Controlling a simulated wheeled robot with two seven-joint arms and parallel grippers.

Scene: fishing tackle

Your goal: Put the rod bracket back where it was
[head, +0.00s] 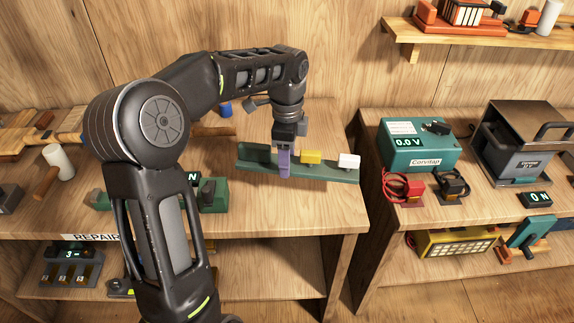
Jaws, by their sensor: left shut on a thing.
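My left gripper (285,148) points down over the bench and is shut on an upright purple piece (285,165), which looks like the rod bracket. The piece is at the long green tray (330,174), left of a yellow block (311,157) and a white block (348,160). I cannot tell whether its lower end touches the tray. The fingers partly cover its top. My right gripper is not in view.
My left arm hides part of the wooden bench (335,210). A green device (213,196) sits near its front edge. A gap separates this bench from the right one, which holds a teal meter box (420,150). A shelf (450,33) hangs above.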

